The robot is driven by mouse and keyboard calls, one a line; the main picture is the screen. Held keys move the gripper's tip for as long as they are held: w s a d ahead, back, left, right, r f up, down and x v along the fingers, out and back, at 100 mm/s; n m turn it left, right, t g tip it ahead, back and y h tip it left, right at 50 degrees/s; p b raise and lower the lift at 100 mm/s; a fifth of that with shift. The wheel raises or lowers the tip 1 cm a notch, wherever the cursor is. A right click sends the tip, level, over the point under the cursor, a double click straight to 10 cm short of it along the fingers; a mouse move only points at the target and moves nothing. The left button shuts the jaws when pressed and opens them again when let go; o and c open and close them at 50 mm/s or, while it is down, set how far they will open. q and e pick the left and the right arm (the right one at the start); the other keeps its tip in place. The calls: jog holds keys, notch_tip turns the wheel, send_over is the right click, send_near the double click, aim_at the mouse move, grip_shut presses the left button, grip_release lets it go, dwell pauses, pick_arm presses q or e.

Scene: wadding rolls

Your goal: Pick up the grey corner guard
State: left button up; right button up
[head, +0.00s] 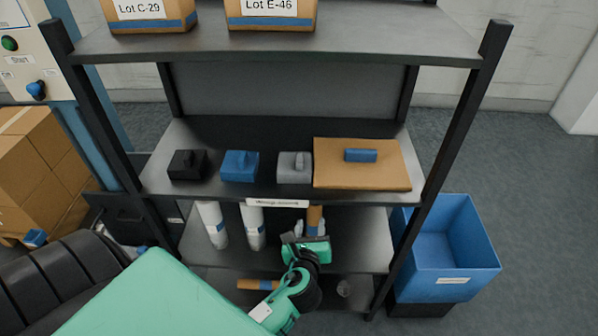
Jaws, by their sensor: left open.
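The grey corner guard (294,168) sits on the middle shelf (222,198), right of a blue guard (239,167) and a black guard (187,165) of like shape. A brown board (362,175) with a small blue piece (360,155) on it lies just to its right. My left gripper (312,242) is open, in front of the rack and lower in the picture than the grey guard, apart from it. The gripper covers part of the lower shelf. My right gripper does not show.
White rolls (212,225) stand on the lower shelf (358,245). Two labelled boxes, Lot C-29 (150,18) and Lot E-46 (270,16), stand on the top shelf (380,42). A blue bin (450,245) is right of the rack; cartons (40,165) are left.

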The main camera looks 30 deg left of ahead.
aim_at(299, 168)
pick_arm(q)
notch_tip(299, 168, up, 11)
jog(key=s+a+m+t+y, duration=0.1)
jog(key=s+a+y, duration=0.1)
jog(key=y, duration=0.1)
jog(key=shift+m, duration=0.3)
jog(key=p+x, duration=0.1)
jog(key=x, duration=0.6)
jog(key=shift+w+a+r, duration=0.15)
jog(key=shift+w+a, duration=0.3)
jog(key=shift+w, duration=0.15)
jog(key=x, duration=0.4)
jog(key=shift+w+a+p, duration=0.15)
jog(key=shift+w+p, duration=0.1)
jog(key=shift+p, duration=0.1)
jog(key=shift+w+a, duration=0.2)
jog(key=shift+w, duration=0.1)
grip_shut()
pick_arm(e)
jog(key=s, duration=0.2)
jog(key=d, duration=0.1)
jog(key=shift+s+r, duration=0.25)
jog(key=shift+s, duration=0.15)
